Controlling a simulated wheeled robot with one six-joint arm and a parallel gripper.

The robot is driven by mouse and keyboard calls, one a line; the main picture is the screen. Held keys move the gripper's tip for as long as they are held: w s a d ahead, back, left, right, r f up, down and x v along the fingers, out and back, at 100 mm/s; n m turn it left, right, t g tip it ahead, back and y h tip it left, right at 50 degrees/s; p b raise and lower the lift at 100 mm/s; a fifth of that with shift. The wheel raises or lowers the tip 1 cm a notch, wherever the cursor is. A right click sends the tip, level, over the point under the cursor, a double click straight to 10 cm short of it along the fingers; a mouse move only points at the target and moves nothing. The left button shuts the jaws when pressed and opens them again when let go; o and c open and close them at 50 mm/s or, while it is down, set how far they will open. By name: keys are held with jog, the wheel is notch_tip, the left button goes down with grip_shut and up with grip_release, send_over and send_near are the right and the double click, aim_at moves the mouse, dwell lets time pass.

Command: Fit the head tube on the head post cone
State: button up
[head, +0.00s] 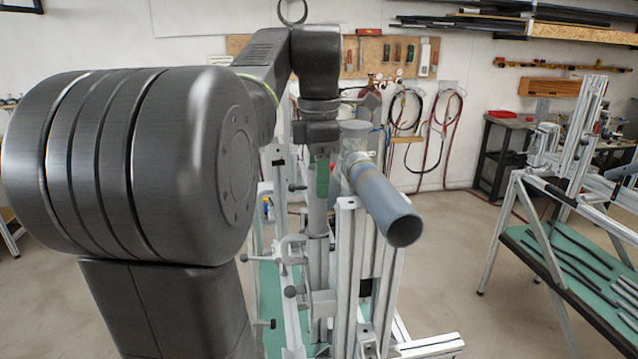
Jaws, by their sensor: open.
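A blue-grey tube (380,198) slopes toward me at the middle of the head view, its round end lowest and nearest. Its far end meets a shorter, upright grey cylinder (355,140); I cannot tell whether this is the head tube or part of the post. My gripper (322,180) points down just left of these pieces, with a green pad showing on a finger. It is open, and I see nothing held between its fingers. The head post cone cannot be made out.
The aluminium jig frame (347,270) stands below the tube, with clamps and knobs on its left side. A bench with a green shelf (560,262) holding dark tubes stands at the right. The floor between is clear.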

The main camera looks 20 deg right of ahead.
notch_tip(320, 180, up, 10)
jog(key=p, duration=0.3)
jog(key=shift+f, duration=0.2)
notch_tip(320, 180, down, 12)
jog(key=b, duration=0.3)
jog(key=shift+r, duration=0.25)
jog(key=shift+r, duration=0.15)
dwell(0.4)
